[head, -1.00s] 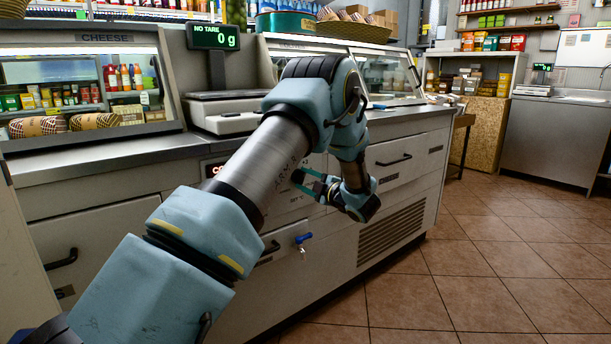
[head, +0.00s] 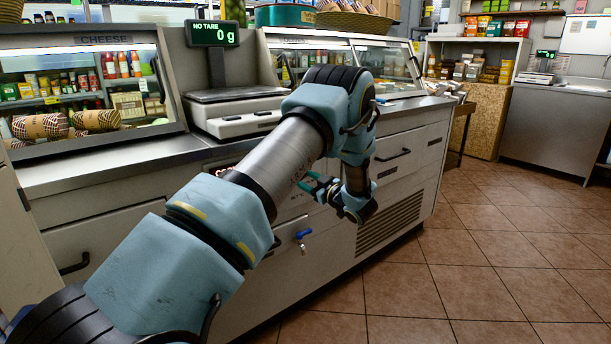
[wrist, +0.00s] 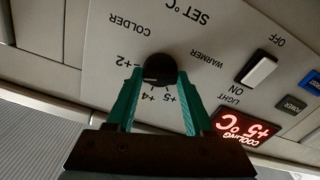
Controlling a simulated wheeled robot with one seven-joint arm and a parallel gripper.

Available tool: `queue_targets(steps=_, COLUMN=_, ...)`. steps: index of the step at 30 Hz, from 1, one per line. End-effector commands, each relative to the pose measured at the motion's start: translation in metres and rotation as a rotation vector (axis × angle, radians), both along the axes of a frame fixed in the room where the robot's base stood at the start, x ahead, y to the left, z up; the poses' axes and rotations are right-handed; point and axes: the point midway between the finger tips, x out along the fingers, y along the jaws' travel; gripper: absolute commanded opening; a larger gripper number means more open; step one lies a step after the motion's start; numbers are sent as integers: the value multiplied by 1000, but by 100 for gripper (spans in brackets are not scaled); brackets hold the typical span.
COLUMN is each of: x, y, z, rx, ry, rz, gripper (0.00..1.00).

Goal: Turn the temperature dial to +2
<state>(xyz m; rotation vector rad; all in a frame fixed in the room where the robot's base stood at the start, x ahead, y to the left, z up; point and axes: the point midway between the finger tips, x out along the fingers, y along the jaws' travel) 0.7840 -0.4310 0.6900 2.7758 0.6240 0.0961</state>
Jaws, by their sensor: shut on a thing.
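The temperature dial (wrist: 160,68) is a black round knob on a pale control panel (wrist: 215,45), seen upside down in the wrist view. Printed marks +2, +4 and +5 sit around it, with COLDER and WARMER labels. My gripper (wrist: 158,76) has its green fingers closed on the dial from both sides. I cannot tell where the dial's pointer stands. In the head view my gripper (head: 312,185) is at the counter's front; the dial is hidden there by my arm.
A white light switch (wrist: 259,69) and a blue button (wrist: 311,79) sit beside the dial. A blue-handled key or tap (head: 302,236) sticks out below my gripper. Drawer handles (head: 392,155) project from the counter front. The tiled floor (head: 480,260) at right is clear.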

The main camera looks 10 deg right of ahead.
Motion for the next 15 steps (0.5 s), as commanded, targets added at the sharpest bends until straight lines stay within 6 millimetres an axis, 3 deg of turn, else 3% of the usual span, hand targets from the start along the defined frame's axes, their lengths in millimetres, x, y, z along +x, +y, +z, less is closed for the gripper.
queue_targets(steps=15, x=-1, y=-1, z=-2, rx=129, ry=65, rz=-1, gripper=0)
